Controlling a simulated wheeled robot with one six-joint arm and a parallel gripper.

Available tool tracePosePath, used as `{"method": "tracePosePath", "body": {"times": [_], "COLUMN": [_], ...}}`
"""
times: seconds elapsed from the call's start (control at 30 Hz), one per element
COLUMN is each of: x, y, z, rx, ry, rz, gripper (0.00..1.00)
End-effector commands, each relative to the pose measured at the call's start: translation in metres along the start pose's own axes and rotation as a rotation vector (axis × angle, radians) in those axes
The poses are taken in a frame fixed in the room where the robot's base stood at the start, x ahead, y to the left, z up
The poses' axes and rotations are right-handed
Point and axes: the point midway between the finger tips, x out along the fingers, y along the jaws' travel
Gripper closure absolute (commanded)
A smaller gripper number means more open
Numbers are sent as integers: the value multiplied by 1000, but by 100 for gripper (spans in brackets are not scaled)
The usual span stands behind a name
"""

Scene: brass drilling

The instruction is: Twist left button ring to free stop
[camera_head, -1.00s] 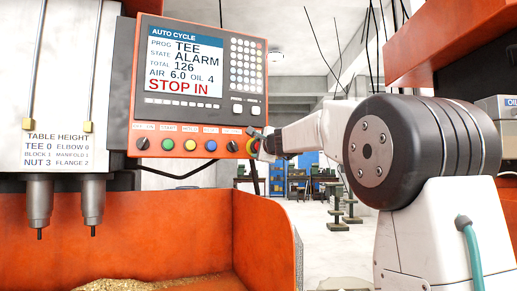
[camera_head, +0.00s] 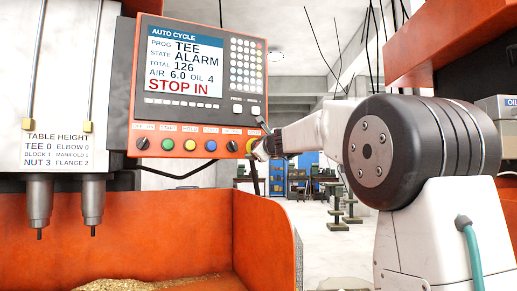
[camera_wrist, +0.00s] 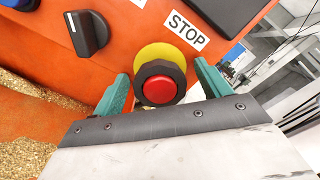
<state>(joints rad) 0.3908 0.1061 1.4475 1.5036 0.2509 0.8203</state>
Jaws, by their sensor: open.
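The stop button has a red cap (camera_wrist: 159,90) inside a dark ring, on a yellow collar (camera_wrist: 155,52), beside a STOP label. In the head view its yellow collar (camera_head: 252,147) shows at the right end of the panel's bottom row, partly hidden by my gripper (camera_head: 265,147). In the wrist view my gripper (camera_wrist: 161,72) is open, with one teal finger on each side of the ring. A gap shows beside the ring on both sides; I cannot tell whether either finger touches it. The panel screen (camera_head: 184,63) reads ALARM and STOP IN.
A black selector knob (camera_wrist: 87,32) sits left of the stop button on the orange panel. Several coloured buttons line the panel's bottom edge. An orange chip tray (camera_head: 265,235) with brass chips lies below. Two drill spindles (camera_head: 92,200) hang at the left.

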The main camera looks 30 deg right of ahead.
Motion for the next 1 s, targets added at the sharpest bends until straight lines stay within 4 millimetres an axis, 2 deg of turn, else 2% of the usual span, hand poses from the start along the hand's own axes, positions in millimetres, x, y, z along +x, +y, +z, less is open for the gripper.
{"method": "tracePosePath", "body": {"times": [0.17, 0.8, 1.0], "x": [-8, -73, -88], "y": [0, 0, 0], "z": [0, 0, 0], "rx": [-1, -1, -1], "ry": [0, -1, 0], "rz": [0, -1, -1], "gripper": [24, 24, 24]}}
